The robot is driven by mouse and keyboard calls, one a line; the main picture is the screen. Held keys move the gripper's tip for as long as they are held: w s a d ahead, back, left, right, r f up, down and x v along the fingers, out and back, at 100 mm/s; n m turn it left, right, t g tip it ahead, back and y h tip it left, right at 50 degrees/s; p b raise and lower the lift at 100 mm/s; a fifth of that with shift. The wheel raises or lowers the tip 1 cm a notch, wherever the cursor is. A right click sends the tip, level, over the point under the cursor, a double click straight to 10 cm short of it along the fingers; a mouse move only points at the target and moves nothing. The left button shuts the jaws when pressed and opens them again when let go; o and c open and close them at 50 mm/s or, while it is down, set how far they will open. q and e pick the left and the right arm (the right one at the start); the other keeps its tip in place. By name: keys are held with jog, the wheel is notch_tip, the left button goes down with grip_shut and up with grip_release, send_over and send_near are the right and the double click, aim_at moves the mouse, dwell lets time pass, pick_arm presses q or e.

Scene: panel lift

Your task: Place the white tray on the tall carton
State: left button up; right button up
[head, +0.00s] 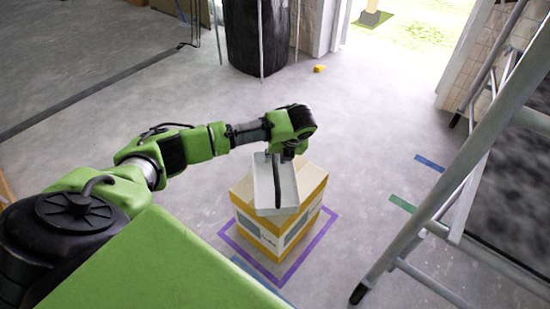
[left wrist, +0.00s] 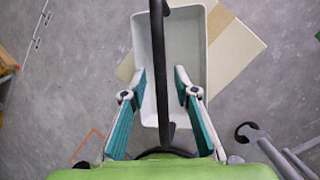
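The white tray (head: 264,185) is a shallow rectangular tray with a dark arched handle (head: 277,180) along its middle. It lies over the top of the yellow-and-white tall carton (head: 279,235), covering part of it; I cannot tell for sure whether it touches. In the left wrist view the tray (left wrist: 183,40) sits askew to the carton (left wrist: 236,45). My left gripper (head: 288,155) is just above the tray's far end. In the left wrist view its teal fingers (left wrist: 160,74) are apart, with the handle (left wrist: 159,60) between them and gaps on both sides. My right gripper is not in view.
A purple floor outline (head: 317,243) surrounds the carton's base. A metal ladder (head: 455,170) stands at the right. A black barrel (head: 256,35) and a small yellow block (head: 319,69) are behind. Open floor lies between the carton and the ladder.

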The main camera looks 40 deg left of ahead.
pick_arm(q)
jog(key=shift+d+p+v, duration=0.2)
jog(key=shift+p+v, duration=1.15)
jog(key=shift+v, duration=3.25)
jog(key=s+d+f+n+h, duration=0.2)
jog(key=s+d+f+n, duration=0.15)
jog(key=d, duration=0.25)
jog(key=s+d+f+n+t+h, duration=0.1)
jog(key=s+d+f+n, duration=0.2)
jog(key=s+d, duration=0.25)
jog(key=s+d+f+n+h, duration=0.2)
jog(key=s+d+f+n, duration=0.15)
jog(key=d, duration=0.25)
jog(key=s+a+n, duration=0.2)
jog(key=s+n, duration=0.5)
jog(key=n, duration=0.1)
jog(key=s+a+n, duration=0.2)
jog(key=s+n, duration=0.6)
jog(key=shift+a, duration=0.35)
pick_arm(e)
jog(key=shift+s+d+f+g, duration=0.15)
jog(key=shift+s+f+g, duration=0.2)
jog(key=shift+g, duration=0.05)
pick_arm(q)
jog(key=shift+f, duration=0.1)
